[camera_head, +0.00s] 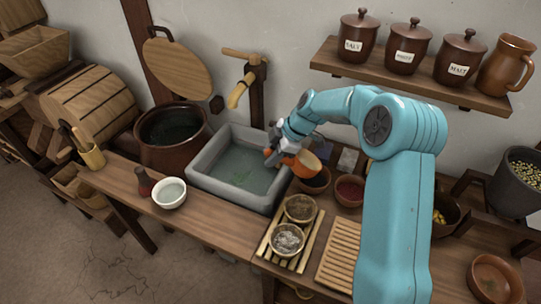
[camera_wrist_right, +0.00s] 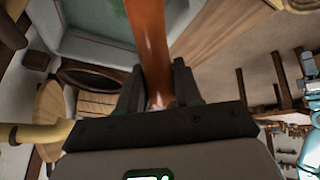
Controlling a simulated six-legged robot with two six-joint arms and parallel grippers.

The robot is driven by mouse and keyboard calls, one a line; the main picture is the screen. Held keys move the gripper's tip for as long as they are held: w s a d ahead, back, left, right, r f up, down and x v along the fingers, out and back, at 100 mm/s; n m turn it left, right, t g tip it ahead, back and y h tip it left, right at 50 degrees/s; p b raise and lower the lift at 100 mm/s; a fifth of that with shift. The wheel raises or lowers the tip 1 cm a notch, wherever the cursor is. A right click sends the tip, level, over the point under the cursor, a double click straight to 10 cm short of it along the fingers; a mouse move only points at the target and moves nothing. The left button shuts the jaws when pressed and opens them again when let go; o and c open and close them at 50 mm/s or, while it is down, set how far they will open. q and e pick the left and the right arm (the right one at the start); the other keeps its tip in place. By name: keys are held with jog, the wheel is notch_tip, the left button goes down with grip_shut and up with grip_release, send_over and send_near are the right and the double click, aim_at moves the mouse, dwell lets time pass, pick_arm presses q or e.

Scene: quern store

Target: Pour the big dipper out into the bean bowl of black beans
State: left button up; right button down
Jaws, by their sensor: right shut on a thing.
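My right gripper (camera_head: 275,153) is shut on the handle of the big dipper (camera_head: 309,162), an orange-brown ladle-like vessel. In the head view the dipper is tilted above a brown bowl (camera_head: 316,187) just right of the sink. This looks like the bean bowl, but the dipper partly covers it and its black beans cannot be made out. In the right wrist view the dipper's handle (camera_wrist_right: 148,40) runs up between the two dark fingers (camera_wrist_right: 157,80). My left gripper is not in view.
A grey stone sink (camera_head: 213,182) stands left of the dipper. A bowl of dark red contents (camera_head: 349,193) is close on the right. Two small bowls sit on a slatted rack (camera_head: 311,236) in front. A white bowl (camera_head: 169,193) stands left. Lidded jars (camera_head: 404,50) line the shelf.

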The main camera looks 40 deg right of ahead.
jog(key=shift+d+r, duration=0.1)
jog(key=shift+r, duration=0.15)
jog(key=shift+d+r+y, duration=0.15)
jog(key=shift+r+y, duration=0.1)
jog(key=shift+y, duration=0.05)
jog(key=shift+s+d+r+t+y, duration=0.2)
jog(key=shift+d+r+t+y, duration=0.1)
jog(key=shift+r+y, duration=0.1)
jog(key=shift+s+d+r+p, duration=0.1)
jog(key=shift+d+r+p, duration=0.15)
jog(key=shift+r+p, duration=0.15)
jog(key=shift+s+d+r+y, duration=0.1)
jog(key=shift+d+r+y, duration=0.1)
jog(key=shift+y, duration=0.2)
jog(key=shift+d+r+t+p, duration=0.15)
jog(key=shift+r+t+p, duration=0.1)
jog(key=shift+t+p, duration=0.2)
jog(key=shift+s+d+r+y, duration=0.1)
jog(key=shift+r+y, duration=0.1)
jog(key=shift+y, duration=0.2)
jog(key=shift+s+d+b, duration=0.1)
jog(key=shift+d+b, duration=0.15)
jog(key=shift+b, duration=0.05)
jog(key=shift+s+d+r+m+t+y+b, duration=0.3)
jog(key=shift+d+r+y+b, duration=0.35)
jog(key=shift+b, duration=0.3)
